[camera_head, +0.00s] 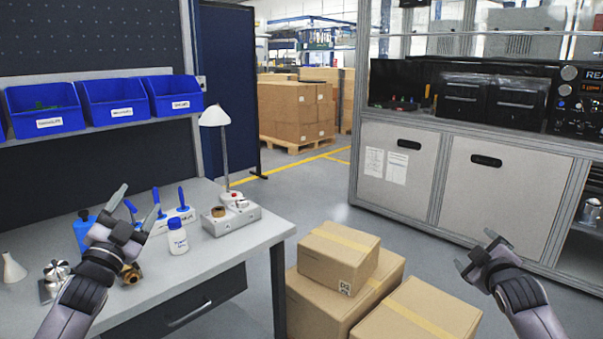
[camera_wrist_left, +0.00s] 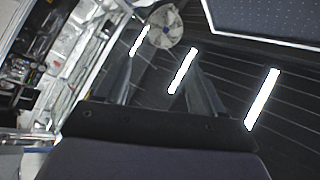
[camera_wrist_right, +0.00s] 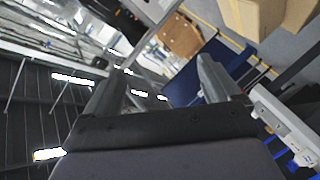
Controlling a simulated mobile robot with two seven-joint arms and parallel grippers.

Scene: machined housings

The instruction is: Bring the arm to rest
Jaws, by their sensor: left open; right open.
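My left gripper (camera_head: 136,207) is raised over the workbench (camera_head: 262,232) at the left of the head view, fingers up and apart. It is empty. In the left wrist view the left gripper (camera_wrist_left: 160,75) has a clear gap between its fingers and faces the ceiling lights. My right gripper (camera_head: 475,249) is raised at the right of the head view, in front of the grey cabinet and right of the cardboard boxes. Its fingers are apart with nothing between them. In the right wrist view the right gripper (camera_wrist_right: 160,80) also shows an open, empty gap.
On the bench are a white bottle (camera_head: 178,238), a grey fixture (camera_head: 231,219) with a lamp (camera_head: 215,117), a metal part (camera_head: 57,273) and a brass part (camera_head: 131,273). Cardboard boxes (camera_head: 338,262) stand beside the bench. A grey cabinet (camera_head: 498,195) is at right. Open floor lies between.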

